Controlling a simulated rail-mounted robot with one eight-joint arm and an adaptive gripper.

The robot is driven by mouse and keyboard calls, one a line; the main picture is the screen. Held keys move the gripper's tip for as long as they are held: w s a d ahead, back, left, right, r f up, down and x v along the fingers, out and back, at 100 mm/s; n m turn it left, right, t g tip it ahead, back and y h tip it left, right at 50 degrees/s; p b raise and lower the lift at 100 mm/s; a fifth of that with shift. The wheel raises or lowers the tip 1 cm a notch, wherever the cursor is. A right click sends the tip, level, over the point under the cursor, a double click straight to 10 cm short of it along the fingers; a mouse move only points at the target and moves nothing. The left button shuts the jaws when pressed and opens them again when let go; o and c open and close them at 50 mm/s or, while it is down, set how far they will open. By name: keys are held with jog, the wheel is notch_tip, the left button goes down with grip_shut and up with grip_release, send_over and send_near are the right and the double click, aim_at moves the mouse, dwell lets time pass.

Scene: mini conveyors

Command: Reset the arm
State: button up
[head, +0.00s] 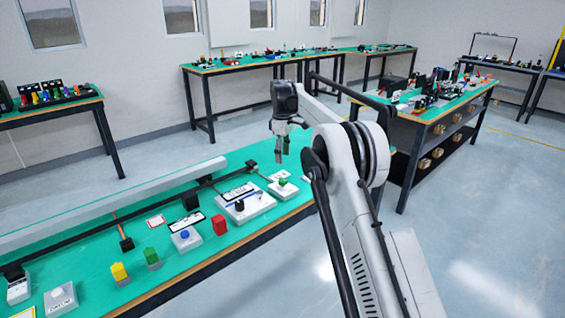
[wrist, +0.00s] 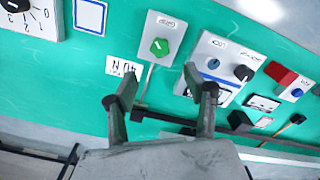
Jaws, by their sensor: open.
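My gripper (head: 282,158) hangs above the far right end of the green-topped conveyor table (head: 215,262) in the head view, fingers pointing down. In the wrist view my gripper (wrist: 150,88) shows two dark fingers spread apart with nothing between them. The nearest thing below it is a light box with a green knob (wrist: 160,46), also in the head view (head: 283,183). The gripper appears apart from the table and everything on it. My arm reaches in from the lower right.
A long pale rail (head: 110,205) runs behind. Another cluttered table (head: 440,105) stands to the right.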

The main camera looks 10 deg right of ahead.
jog(key=shift+r, duration=0.1)
jog(key=s+r+m+t, duration=0.2)
jog(key=s+r+m, duration=0.1)
jog(key=s+r, duration=0.75)
jog(key=s+r+m+t, duration=0.1)
jog(key=s+r+m, duration=0.1)
jog(key=s+r, duration=0.85)
jog(key=s+f+m+t, duration=0.1)
jog(key=s+f, duration=0.3)
jog(key=s, duration=0.7)
jog(key=s+f+m+t, duration=0.1)
jog(key=s+f+m, duration=0.2)
jog(key=s, duration=0.9)
jog(key=s+f+m+t, duration=0.2)
jog(key=s+f, duration=0.4)
jog(key=s, duration=0.6)
jog(key=shift+s+f, duration=0.15)
jog(key=shift+f, duration=0.15)
